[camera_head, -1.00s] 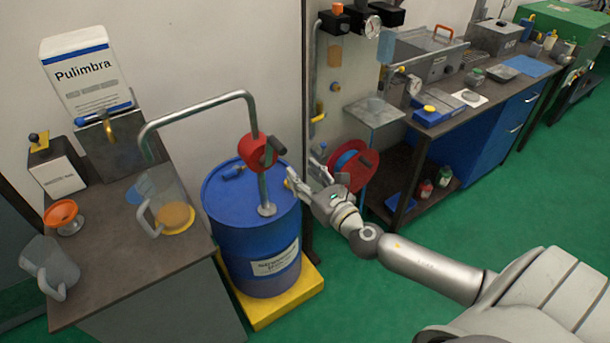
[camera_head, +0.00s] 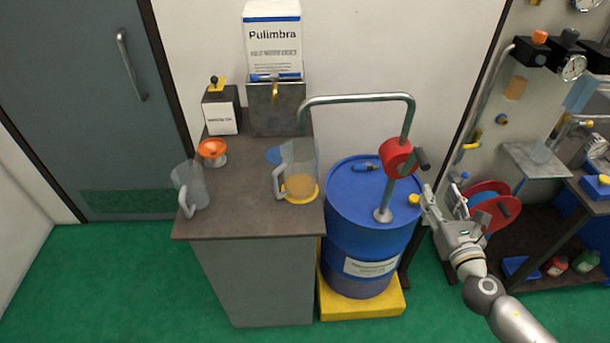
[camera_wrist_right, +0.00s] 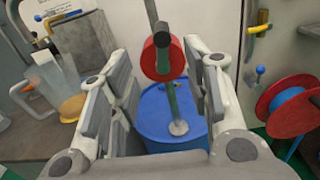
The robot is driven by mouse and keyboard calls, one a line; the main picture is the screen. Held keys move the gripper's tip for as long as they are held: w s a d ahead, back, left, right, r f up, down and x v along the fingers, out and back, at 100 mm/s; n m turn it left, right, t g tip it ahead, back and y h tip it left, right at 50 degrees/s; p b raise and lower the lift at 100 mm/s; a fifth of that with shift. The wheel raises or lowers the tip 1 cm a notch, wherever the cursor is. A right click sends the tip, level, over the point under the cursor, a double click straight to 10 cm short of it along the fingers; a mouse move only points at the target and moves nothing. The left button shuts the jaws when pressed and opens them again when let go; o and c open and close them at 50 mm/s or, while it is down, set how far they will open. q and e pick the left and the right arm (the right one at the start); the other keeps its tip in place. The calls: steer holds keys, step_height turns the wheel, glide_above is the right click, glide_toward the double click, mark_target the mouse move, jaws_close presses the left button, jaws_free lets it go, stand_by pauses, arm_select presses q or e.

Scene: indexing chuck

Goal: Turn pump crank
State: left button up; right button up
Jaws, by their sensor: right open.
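The pump has a red round housing (camera_head: 397,158) on a grey pipe above the blue drum (camera_head: 372,212). Its dark crank handle (camera_head: 422,159) sticks out to the right of the housing. The bent spout pipe (camera_head: 360,98) reaches left over the bench to a clear jug (camera_head: 296,172) with amber liquid on a yellow disc. My right gripper (camera_head: 440,203) is open and empty, right of the drum and apart from the crank. In the right wrist view the red housing (camera_wrist_right: 162,58) and its crank show between the open fingers (camera_wrist_right: 160,95), farther off. My left gripper is not in view.
The drum stands on a yellow base (camera_head: 362,302). The bench (camera_head: 245,212) also holds an empty jug (camera_head: 190,188) and an orange funnel (camera_head: 212,150). A red hose reel (camera_head: 487,205) and a side bench stand close right of my gripper. Green floor is open at front left.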

mark_target(426, 168)
steer(key=w+b, duration=0.2)
steer(key=w, duration=0.8)
steer(key=shift+w, duration=1)
jaws_close()
